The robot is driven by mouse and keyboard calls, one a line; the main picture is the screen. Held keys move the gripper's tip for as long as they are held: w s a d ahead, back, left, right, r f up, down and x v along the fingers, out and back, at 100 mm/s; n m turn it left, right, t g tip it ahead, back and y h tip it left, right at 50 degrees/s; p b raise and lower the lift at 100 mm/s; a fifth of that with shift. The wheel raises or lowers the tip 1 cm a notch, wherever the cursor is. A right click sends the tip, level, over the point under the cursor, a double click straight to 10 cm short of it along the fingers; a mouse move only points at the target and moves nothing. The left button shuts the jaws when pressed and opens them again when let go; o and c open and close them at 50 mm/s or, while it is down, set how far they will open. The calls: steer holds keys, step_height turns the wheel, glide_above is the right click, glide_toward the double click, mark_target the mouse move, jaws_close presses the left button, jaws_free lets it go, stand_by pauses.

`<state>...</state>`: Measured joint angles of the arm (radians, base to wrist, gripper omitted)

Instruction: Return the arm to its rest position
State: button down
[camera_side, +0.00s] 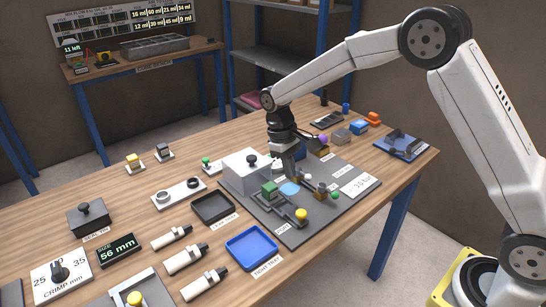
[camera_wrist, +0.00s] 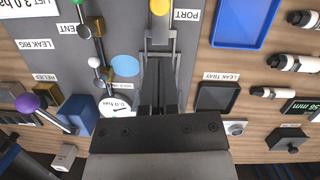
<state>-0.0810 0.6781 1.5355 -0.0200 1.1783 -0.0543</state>
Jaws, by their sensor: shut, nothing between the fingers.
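My gripper (camera_side: 291,176) hangs fingers-down from my wrist over the grey mat (camera_side: 258,204) in the side view. The side view does not clearly show whether the fingertips touch anything. My arm reaches in from the right, bent high at the elbow.
A yellow knob (camera_side: 301,214) and a light blue disc (camera_side: 290,188) are near my gripper. A blue tray (camera_side: 252,247) and a dark tray (camera_side: 212,208) lie to the left. A purple ball on a lever (camera_wrist: 27,103) stands close by. Space above the bench is open.

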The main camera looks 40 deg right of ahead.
steer(key=s+d+t, duration=0.1)
steer(key=s+t, duration=0.1)
steer(key=s, duration=0.7)
steer(key=s+d+m+t, duration=0.1)
steer(key=s+d+t, duration=0.1)
steer(key=s, duration=0.7)
steer(key=shift+s+d+m+t, duration=0.25)
steer(key=shift+s+m+t, duration=0.1)
steer(key=shift+t, duration=0.35)
